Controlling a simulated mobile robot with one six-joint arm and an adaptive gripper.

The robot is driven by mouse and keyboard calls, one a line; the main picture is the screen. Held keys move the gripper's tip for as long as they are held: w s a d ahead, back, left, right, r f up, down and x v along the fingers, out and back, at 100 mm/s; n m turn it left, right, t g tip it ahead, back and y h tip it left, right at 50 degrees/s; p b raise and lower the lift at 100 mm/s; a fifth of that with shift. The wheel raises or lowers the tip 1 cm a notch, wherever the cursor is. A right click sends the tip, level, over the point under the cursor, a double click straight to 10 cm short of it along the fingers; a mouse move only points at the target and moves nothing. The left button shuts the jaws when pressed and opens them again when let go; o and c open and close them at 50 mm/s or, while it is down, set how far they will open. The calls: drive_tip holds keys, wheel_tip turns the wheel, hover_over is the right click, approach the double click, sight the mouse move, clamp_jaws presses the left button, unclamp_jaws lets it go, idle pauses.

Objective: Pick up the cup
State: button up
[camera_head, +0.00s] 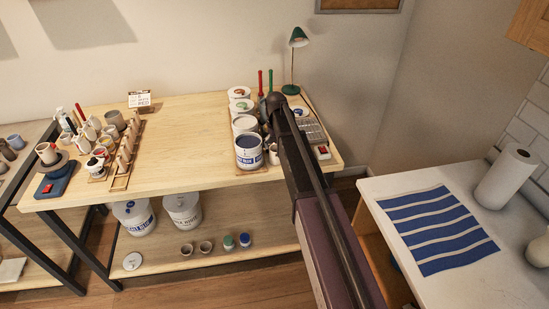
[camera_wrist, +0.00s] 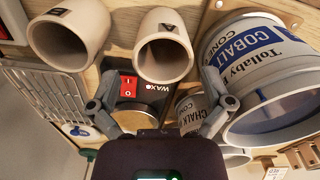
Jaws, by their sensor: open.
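Two beige cups show side by side in the wrist view, one at upper left (camera_wrist: 68,36) and one at top centre (camera_wrist: 164,46), their open mouths toward the camera. I cannot tell which one is meant. My gripper (camera_wrist: 160,92) is open, its fingers spread with nothing held between them. The centre cup's mouth lies just beyond and between the fingertips, apparently apart from them. In the head view a small pale cup (camera_head: 273,155) shows partly beside my arm, which hides the area to its right. The gripper's fingers are hidden there.
A cobalt-labelled bucket (camera_wrist: 250,65) stands close to the right finger. A wax device with a red switch (camera_wrist: 130,87) lies behind the fingers. A wire rack (camera_wrist: 45,95) is at left. The wooden table (camera_head: 190,125) is clear in its middle.

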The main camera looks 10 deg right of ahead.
drive_tip(key=shift+s+a+f+b, duration=0.1)
drive_tip(key=shift+s+f+b, duration=0.05)
drive_tip(key=shift+f+b, duration=2.1)
drive_tip(key=shift+f, duration=0.1)
drive_tip(key=c, duration=1)
drive_tip(key=shift+r+p, duration=0.2)
drive_tip(key=shift+p, duration=0.15)
drive_tip(key=shift+c, duration=0.2)
wheel_tip(320, 180, up, 4)
drive_tip(key=p, duration=0.3)
drive_tip(key=shift+f, duration=0.25)
drive_tip(key=s+r+p, duration=0.1)
drive_tip(key=s, duration=1.5)
drive_tip(key=shift+d+p, duration=0.25)
drive_tip(key=shift+p, duration=0.05)
drive_tip(key=shift+s, duration=0.1)
